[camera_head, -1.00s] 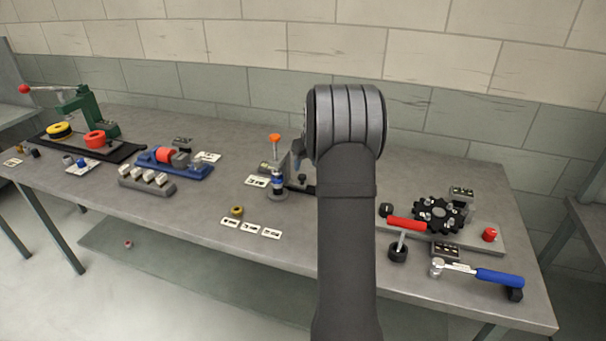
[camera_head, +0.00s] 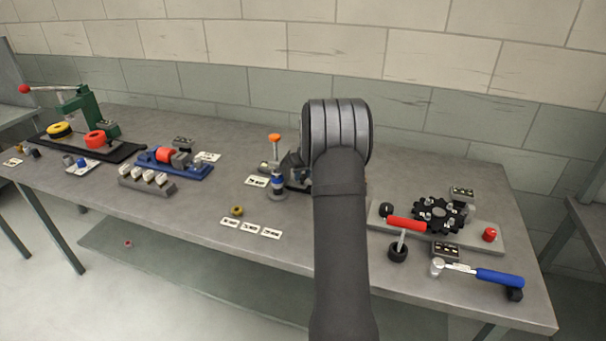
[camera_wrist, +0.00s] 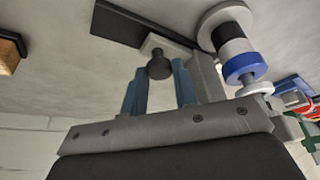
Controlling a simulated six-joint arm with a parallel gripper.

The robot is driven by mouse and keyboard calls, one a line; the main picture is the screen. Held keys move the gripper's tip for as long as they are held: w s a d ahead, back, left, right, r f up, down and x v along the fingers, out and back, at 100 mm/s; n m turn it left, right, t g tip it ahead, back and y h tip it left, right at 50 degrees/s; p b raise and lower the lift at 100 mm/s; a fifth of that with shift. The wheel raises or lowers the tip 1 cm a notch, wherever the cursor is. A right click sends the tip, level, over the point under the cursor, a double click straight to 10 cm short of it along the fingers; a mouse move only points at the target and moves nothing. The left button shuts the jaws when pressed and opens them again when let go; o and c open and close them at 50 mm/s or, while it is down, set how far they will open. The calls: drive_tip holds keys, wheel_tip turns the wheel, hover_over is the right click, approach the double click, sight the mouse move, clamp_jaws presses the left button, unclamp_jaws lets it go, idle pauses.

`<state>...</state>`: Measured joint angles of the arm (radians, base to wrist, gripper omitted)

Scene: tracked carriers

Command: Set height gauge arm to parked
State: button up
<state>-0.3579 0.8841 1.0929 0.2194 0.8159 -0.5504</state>
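In the wrist view, a black round knob (camera_wrist: 159,66) sits on a pale block (camera_wrist: 166,44) beside a long dark plate (camera_wrist: 130,22). These look like parts of the height gauge, but I cannot tell which part is its arm. My gripper (camera_wrist: 158,70) is open, its two blue-grey fingers apart on either side of the knob. I cannot tell whether either finger touches it. In the head view, an orange-topped post (camera_head: 274,138) stands at the same station, and my arm hides much of the rest, including the fingertips.
A blue, white and black stacked post (camera_head: 277,184) stands close by; it also shows in the wrist view (camera_wrist: 239,58). White label cards (camera_head: 250,227) and a brass ring (camera_head: 237,210) lie in front. A black-wheel fixture (camera_head: 438,213) and a blue-handled tool (camera_head: 490,276) are at right.

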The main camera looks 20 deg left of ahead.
drive_tip(key=d, duration=1.1)
drive_tip(key=shift+d, duration=0.25)
clamp_jaws()
drive_tip(key=o, duration=1)
unclamp_jaws()
drive_tip(key=shift+d, duration=0.15)
drive_tip(key=shift+o, duration=0.2)
drive_tip(key=shift+s+r, duration=0.1)
drive_tip(key=shift+r, duration=0.4)
drive_tip(key=v, duration=1.6)
drive_tip(key=shift+r, duration=0.2)
drive_tip(key=shift+f, duration=0.15)
